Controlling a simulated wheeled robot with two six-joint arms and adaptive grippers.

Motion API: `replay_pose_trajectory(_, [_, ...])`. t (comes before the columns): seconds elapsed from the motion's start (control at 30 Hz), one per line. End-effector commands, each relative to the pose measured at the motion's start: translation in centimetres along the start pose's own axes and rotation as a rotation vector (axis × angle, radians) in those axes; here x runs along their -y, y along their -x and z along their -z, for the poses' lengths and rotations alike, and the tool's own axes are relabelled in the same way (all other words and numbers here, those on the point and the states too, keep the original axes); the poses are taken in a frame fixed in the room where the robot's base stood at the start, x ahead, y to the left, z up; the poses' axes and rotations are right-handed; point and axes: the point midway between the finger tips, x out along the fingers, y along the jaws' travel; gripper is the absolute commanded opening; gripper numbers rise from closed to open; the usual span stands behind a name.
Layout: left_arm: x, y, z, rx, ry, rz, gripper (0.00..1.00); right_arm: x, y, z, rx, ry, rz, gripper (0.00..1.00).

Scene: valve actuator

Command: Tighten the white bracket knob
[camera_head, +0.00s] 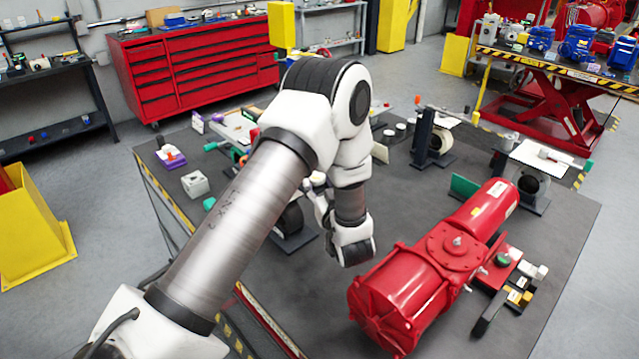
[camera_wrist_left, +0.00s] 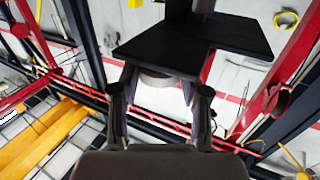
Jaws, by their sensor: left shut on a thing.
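In the left wrist view, the white bracket knob (camera_wrist_left: 155,82) is a pale round piece under a black bracket plate (camera_wrist_left: 190,48). My left gripper (camera_wrist_left: 158,92) has a finger on each side of the knob and is shut on it from below. The knob's upper part is hidden by the plate. In the head view my left gripper (camera_head: 320,195) is partly covered by my own arm, beside a black bracket stand (camera_head: 290,240); the knob cannot be made out there. My right gripper is in neither view.
A large red valve actuator (camera_head: 435,265) lies on the dark table (camera_head: 545,235), right of my left wrist. Other black bracket stands (camera_head: 432,145) stand farther back. Small parts and a white block (camera_head: 195,184) lie at the left. The table's front middle is mostly clear.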

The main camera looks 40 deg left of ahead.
Motion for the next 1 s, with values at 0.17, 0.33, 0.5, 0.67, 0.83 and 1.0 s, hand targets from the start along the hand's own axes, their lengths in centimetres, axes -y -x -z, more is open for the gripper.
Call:
replay_pose_trajectory(0.17, [0.1, -0.1, 0.1, -0.001, 0.001, -0.03, 0.11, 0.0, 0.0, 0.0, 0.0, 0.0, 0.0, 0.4])
replay_pose_trajectory(0.33, [0.3, -0.1, 0.1, -0.001, 0.001, -0.104, 0.11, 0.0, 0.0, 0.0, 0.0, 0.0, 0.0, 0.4])
replay_pose_trajectory(0.5, [0.6, -0.2, 0.3, -0.001, 0.004, -0.218, 0.11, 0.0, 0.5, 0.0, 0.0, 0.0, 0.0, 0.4])
replay_pose_trajectory(0.67, [0.9, -0.2, 0.5, -0.001, 0.004, -0.34, 0.11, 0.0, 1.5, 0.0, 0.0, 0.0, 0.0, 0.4])
replay_pose_trajectory(0.83, [1.1, -0.4, 0.6, -0.003, 0.005, -0.459, 0.11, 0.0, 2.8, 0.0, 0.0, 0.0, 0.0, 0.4])
replay_pose_trajectory(1.0, [1.2, -0.5, 0.5, -0.004, 0.004, -0.553, 0.11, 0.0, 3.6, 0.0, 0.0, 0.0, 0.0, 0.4])
